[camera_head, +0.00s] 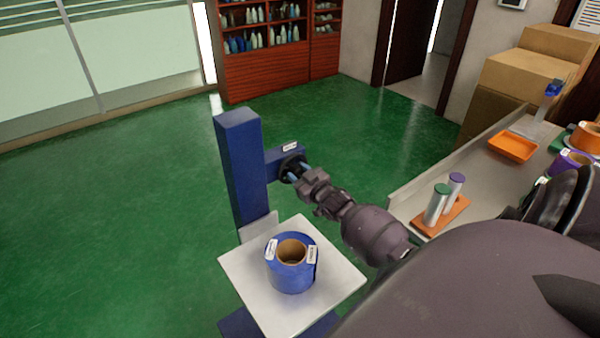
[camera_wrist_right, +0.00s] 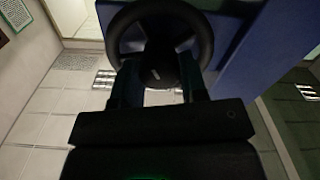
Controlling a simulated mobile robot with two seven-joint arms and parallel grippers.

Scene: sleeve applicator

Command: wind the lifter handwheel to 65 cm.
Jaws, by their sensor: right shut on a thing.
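The blue lifter (camera_head: 241,165) stands on the green floor, its column upright. Its black handwheel (camera_head: 291,168) sits on a short blue side arm to the right of the column. My right gripper (camera_head: 300,170) is at the handwheel and shut on it. In the right wrist view the handwheel (camera_wrist_right: 160,30) fills the top middle, with the two fingers (camera_wrist_right: 158,82) reaching to its hub. A blue roll (camera_head: 291,264) with a brown core and white labels stands on the lifter's pale platform (camera_head: 245,268). I cannot read a height. My left gripper is not in view.
At the right a grey bench (camera_head: 413,193) carries an orange tray (camera_head: 512,146), an orange holder with two capped cylinders (camera_head: 437,204), and several tape rolls. Cardboard boxes (camera_head: 520,75) stand behind it. Green floor (camera_head: 100,220) left of the lifter is clear.

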